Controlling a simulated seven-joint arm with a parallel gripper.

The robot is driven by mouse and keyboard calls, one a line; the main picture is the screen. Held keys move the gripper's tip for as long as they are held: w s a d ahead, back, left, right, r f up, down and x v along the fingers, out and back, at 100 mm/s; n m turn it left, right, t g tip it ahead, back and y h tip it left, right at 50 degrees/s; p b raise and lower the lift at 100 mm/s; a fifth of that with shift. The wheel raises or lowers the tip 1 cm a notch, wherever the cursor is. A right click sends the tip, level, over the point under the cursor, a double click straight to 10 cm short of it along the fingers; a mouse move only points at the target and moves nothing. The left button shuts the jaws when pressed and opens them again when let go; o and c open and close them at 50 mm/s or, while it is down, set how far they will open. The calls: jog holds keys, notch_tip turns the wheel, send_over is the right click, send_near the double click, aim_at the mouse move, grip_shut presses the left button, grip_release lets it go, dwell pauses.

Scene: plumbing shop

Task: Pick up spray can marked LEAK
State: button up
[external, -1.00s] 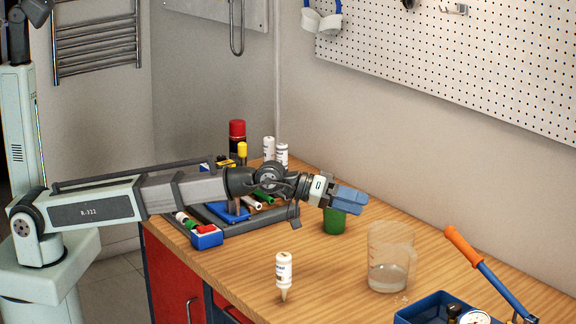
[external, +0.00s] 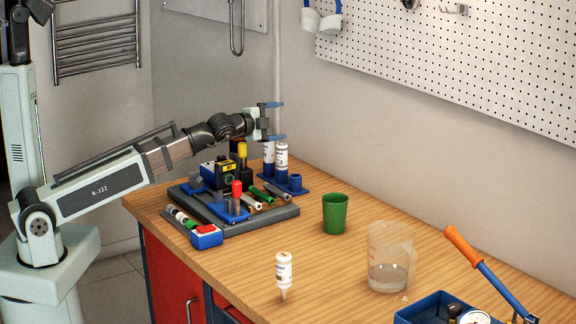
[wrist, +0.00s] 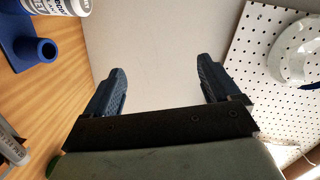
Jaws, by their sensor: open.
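My gripper (external: 277,120) is open and empty, raised above the back of the workbench, with its fingers one above the other. In the wrist view its two fingers (wrist: 160,83) are spread with only bare wall between them. No LEAK marking is readable. Two white labelled containers (external: 281,160) stand in a blue holder (external: 297,187) just below my gripper; part of one shows at the top left of the wrist view (wrist: 57,6).
A grey tray (external: 262,219) of tools and fittings lies in front of the holder. A green cup (external: 335,214), a clear beaker (external: 388,258), a white nozzle bottle (external: 284,272) and a blue pump (external: 432,308) stand to the right. Pegboard (external: 450,60) covers the wall.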

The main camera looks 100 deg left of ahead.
jog(key=s+a+m+g+y, duration=0.2)
jog(key=s+a+m, duration=0.3)
jog(key=s, duration=0.5)
jog(key=s+a+m+g+y, duration=0.2)
jog(key=s+a+m, duration=0.1)
jog(key=s+a, duration=0.55)
jog(key=d+f+m+t, duration=0.2)
jog(key=d+f+m, duration=0.2)
jog(key=f+m, duration=0.55)
jog(key=x, duration=0.7)
jog(key=shift+w+a+m+h, duration=0.2)
jog(key=shift+w+m+h, duration=0.1)
jog(key=shift+m+h, duration=0.15)
jog(key=shift+f, duration=0.1)
jog(key=c, duration=1.6)
